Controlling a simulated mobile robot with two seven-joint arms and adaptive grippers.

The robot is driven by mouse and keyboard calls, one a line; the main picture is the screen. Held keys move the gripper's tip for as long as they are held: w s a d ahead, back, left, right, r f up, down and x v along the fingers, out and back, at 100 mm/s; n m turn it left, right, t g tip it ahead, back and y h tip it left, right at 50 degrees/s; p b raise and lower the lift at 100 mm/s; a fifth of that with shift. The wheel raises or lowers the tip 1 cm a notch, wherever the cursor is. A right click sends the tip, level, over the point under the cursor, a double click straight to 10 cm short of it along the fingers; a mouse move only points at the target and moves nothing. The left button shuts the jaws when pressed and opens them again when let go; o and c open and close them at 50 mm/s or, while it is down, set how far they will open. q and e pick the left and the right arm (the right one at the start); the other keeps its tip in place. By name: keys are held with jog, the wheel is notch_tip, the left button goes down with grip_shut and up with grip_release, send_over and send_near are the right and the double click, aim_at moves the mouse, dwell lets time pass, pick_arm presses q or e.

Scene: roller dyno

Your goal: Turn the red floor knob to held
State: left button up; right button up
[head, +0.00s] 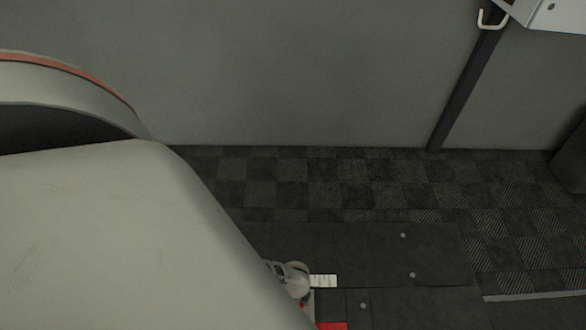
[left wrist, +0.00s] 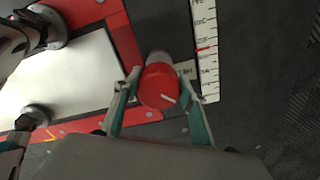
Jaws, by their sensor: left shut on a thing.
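The red floor knob (left wrist: 160,87) is in the left wrist view, with a short white line on its top face. My left gripper (left wrist: 160,98) has its teal-padded fingers on both sides of the knob and is shut on it. A white label (left wrist: 187,69) with dark letters, partly hidden, lies beside the knob; the letters look like the start of "HELD". The white line points down and right in this view, not at the label. In the head view the knob is hidden behind a large pale surface. My right gripper is in neither view.
A white scale strip (left wrist: 205,48) with a red mark runs beside the knob. A red-bordered pale plate (left wrist: 75,75) with metal posts (left wrist: 45,26) lies to the left. In the head view, dark checkered floor (head: 400,190) is open before a grey wall (head: 300,75).

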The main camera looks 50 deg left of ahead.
pick_arm(q)
jog(key=shift+o, duration=0.2)
jog(key=shift+s+d, duration=0.1)
jog(key=shift+d, duration=0.2)
jog(key=o, duration=1.1)
jog(key=shift+a, duration=0.15)
jog(key=shift+r, duration=0.1)
notch_tip(320, 180, up, 12)
dwell(0.4)
